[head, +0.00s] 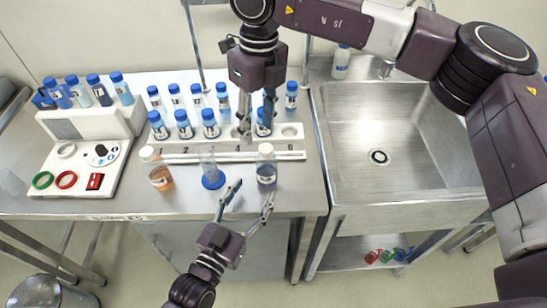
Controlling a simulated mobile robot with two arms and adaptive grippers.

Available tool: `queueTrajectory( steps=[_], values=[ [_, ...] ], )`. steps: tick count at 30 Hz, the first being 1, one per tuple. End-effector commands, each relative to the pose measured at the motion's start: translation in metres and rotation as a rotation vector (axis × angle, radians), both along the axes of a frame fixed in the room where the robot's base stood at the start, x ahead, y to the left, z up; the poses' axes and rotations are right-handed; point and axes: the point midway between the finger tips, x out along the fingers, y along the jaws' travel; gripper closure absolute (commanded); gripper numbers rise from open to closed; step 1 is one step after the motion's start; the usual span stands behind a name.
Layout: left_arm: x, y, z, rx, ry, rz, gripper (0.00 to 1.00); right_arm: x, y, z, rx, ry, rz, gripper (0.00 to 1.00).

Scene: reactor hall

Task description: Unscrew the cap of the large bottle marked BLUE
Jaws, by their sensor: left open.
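A large bottle with a white cap and blue-violet liquid (266,168) stands upright at the front right of the bench, before the rack; its label is too small to read. A similar bottle with orange liquid (160,175) stands to the left. My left gripper (254,190) is open and empty, at the bench's front edge; its fingertips are in front of the blue-violet bottle, one close to its lower part. Whether it touches cannot be told. My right gripper (256,130) points down over the rack's right part, its fingers apart, beside a blue-capped vial (263,130).
A white rack (220,155) holds several blue-capped vials. A glass cylinder on a blue base (212,180) stands between the large bottles. A white device (85,165) is at left, a steel sink (400,130) at right.

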Motion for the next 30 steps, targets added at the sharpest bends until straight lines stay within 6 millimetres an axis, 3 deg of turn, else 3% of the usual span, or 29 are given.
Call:
queueTrajectory(
  steps=[4, 18, 30],
  values=[
    [0.004, -0.002, 0.002, -0.007, -0.013, 0.001, 0.41, 0.008, -0.016, 0.006, -0.057, -0.022, -0.019, 0.61],
    [0.06, -0.03, 0.002, -0.007, -0.013, 0.002, 0.41, 0.008, -0.017, 0.006, -0.057, -0.02, -0.02, 0.61],
    [0.07, -0.035, 0.001, -0.005, -0.011, 0.001, 0.41, 0.008, -0.016, 0.006, -0.056, -0.02, -0.02, 0.61]
  ],
)
